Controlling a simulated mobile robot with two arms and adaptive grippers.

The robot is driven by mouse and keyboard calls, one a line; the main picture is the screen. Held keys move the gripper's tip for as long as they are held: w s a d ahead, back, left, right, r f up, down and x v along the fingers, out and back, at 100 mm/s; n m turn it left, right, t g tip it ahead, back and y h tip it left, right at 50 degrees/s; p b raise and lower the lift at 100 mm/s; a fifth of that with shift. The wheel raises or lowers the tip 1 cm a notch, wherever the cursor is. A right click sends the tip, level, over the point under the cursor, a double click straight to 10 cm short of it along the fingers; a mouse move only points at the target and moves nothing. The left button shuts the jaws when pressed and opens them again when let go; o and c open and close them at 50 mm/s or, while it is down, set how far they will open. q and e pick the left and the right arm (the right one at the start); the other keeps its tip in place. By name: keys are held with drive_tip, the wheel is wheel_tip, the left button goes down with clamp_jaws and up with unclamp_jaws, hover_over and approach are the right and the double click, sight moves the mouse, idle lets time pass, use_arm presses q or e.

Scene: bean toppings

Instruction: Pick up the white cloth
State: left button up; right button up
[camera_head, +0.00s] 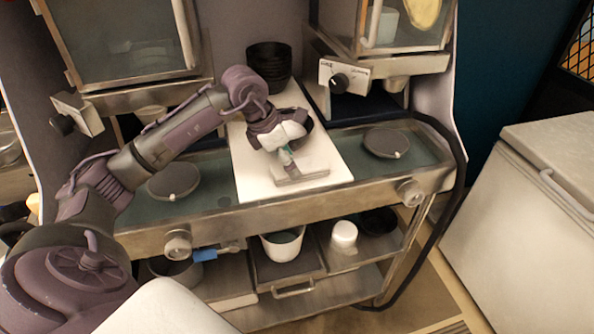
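A pale, flat, cloth-like piece (312,172) lies near the front of the white board (255,180) in the middle of the counter. It looks like the white cloth, though its colour is close to the board's. My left gripper (287,159) reaches in from the left and points down at the far edge of this piece. Its fingertips are small and partly hidden by the gripper's own body, so I cannot tell whether they are open, shut or touching the cloth. My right gripper is out of view.
Stacked black bowls (268,66) stand at the back of the board. Round dark lids (174,181) (386,143) sit on the counter on both sides. Glass-fronted dispensers (122,45) hang above. A white container (283,244) is on the shelf below. A pale chest (540,200) stands right.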

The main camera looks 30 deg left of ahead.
sight(304, 164)
use_arm(q)
drive_tip(key=shift+x, duration=0.8)
drive_tip(key=shift+w+a+f, duration=0.2)
drive_tip(key=shift+w, duration=0.1)
drive_tip(key=shift+s+d+r, duration=0.2)
drive_tip(key=shift+c, duration=1.4)
drive_tip(key=shift+s, duration=0.1)
drive_tip(key=c, duration=0.3)
drive_tip(key=shift+c, duration=1.1)
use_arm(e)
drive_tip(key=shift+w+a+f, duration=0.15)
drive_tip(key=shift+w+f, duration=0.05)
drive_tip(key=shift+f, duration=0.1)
